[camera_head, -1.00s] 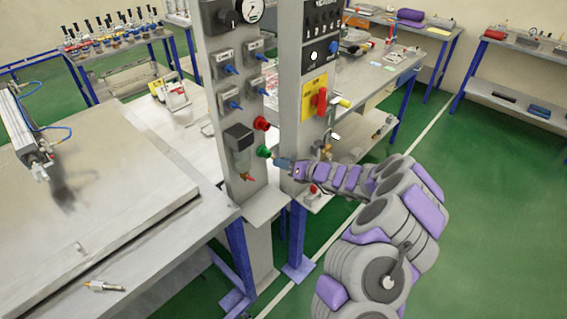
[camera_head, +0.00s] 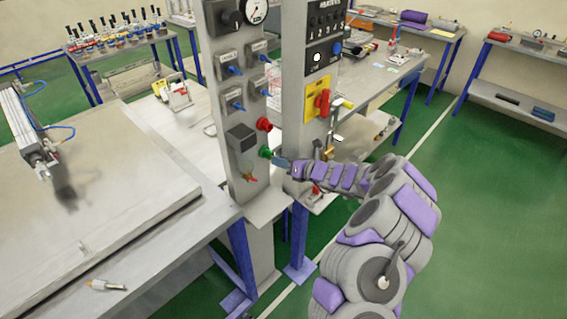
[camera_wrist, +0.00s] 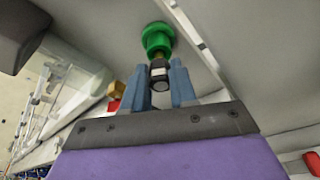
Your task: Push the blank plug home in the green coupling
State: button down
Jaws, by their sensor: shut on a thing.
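The green coupling (camera_head: 265,153) sits on the grey panel column, below a red coupling. It also shows in the wrist view (camera_wrist: 157,37), straight ahead of my fingers. My gripper (camera_head: 279,162) is right beside the green coupling, reaching in from the right. In the wrist view its blue fingers (camera_wrist: 160,84) are shut around the blank plug (camera_wrist: 159,71), a dark and light cylinder. A brass-coloured part shows between the plug and the green coupling's mouth. The plug lines up with the coupling; how deep it sits cannot be told.
The red coupling (camera_head: 264,124) is just above the green one. A red-handled valve on a yellow plate (camera_head: 316,97) is on the right column. A bench (camera_head: 110,200) with a metal fitting (camera_head: 106,285) lies at left. Green floor is open at right.

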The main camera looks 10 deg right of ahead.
jog(key=shift+w+a, duration=0.45)
jog(key=shift+w, duration=0.15)
jog(key=c, duration=0.8)
grip_release()
jog(key=shift+d, duration=0.1)
jog(key=p+v, duration=0.4)
jog(key=v, duration=0.3)
jog(key=p+v, duration=0.3)
jog(key=v, duration=1.4)
jog(key=shift+d, duration=0.2)
jog(key=shift+a, duration=0.1)
